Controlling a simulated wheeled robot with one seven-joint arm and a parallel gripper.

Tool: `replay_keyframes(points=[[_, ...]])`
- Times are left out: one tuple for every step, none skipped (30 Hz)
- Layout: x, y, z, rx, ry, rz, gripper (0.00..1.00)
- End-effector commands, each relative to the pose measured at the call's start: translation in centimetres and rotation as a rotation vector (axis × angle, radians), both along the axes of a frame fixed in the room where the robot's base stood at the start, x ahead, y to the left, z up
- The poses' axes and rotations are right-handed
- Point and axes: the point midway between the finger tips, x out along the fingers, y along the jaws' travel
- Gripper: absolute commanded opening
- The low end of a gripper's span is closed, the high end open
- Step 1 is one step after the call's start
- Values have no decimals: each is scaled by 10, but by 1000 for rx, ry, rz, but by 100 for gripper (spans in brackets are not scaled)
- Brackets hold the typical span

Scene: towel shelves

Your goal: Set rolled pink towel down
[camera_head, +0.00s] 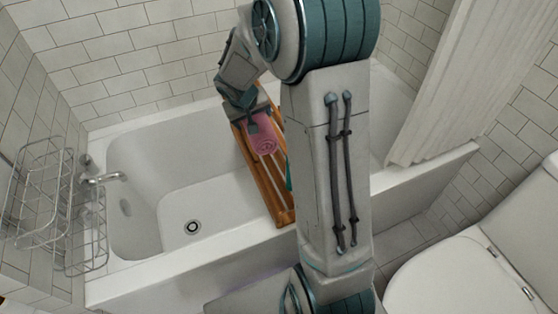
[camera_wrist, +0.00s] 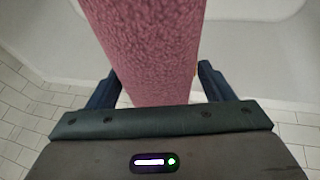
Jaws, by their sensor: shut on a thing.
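A rolled pink towel (camera_head: 263,138) is held in my gripper (camera_head: 252,120), over the wooden bath rack (camera_head: 262,184) in the head view. In the wrist view the towel (camera_wrist: 148,45) fills the middle, between the two fingers of my gripper (camera_wrist: 154,88), which are shut on it. The rack lies across the bathtub. Whether the towel touches the rack or hangs just above it cannot be told. My arm hides part of the rack's right side.
The white bathtub (camera_head: 150,270) has a tap (camera_head: 104,178) at its left end. A wire shelf (camera_head: 45,195) hangs on the left wall. A shower curtain (camera_head: 460,80) hangs at the right, and a toilet (camera_head: 455,285) stands at the lower right. The tub left of the rack is empty.

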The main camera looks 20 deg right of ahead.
Motion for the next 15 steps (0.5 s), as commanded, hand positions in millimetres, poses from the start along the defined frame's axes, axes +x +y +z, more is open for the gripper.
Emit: replay_keyframes(points=[[7,-10,15,1,-3,-1,43],[10,-15,20,2,-2,2,43],[15,-22,28,3,-2,9,43],[18,-28,33,4,-1,14,43],[21,-33,37,5,-2,19,43],[25,-41,41,7,-3,27,43],[29,-47,42,8,-3,34,43],[32,-55,39,9,-3,39,43],[36,-63,23,12,-3,50,43],[37,-65,14,11,-2,56,43],[38,-66,8,12,-3,61,43],[39,-67,-1,11,-5,66,43],[40,-68,-7,11,-4,68,43],[40,-69,-12,11,-5,69,43],[41,-70,-19,11,-5,72,43]])
